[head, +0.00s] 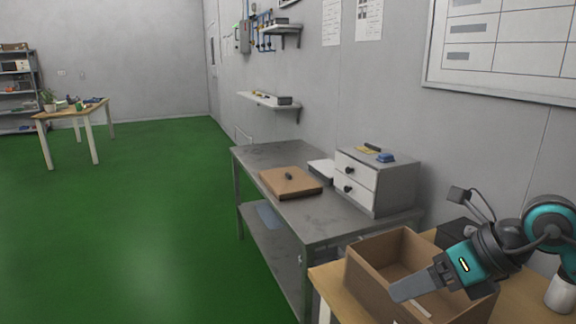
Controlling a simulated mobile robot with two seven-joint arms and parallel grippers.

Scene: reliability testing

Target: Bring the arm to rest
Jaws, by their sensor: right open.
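My right arm comes in from the right edge, with dark links and teal joints. My right gripper (412,286) is over the open brown cardboard box (375,286) on the wooden table at the lower right. It is open, and its fingers overlap in this view. I see nothing held between them. Whether it touches the box wall I cannot tell. My left gripper is not in view.
A grey metal workbench (345,221) stands beyond the wooden table (325,283), bearing a brown board (290,182) and a white drawer unit (358,178). A wall shelf (268,101) hangs above. The green floor (140,220) to the left is clear.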

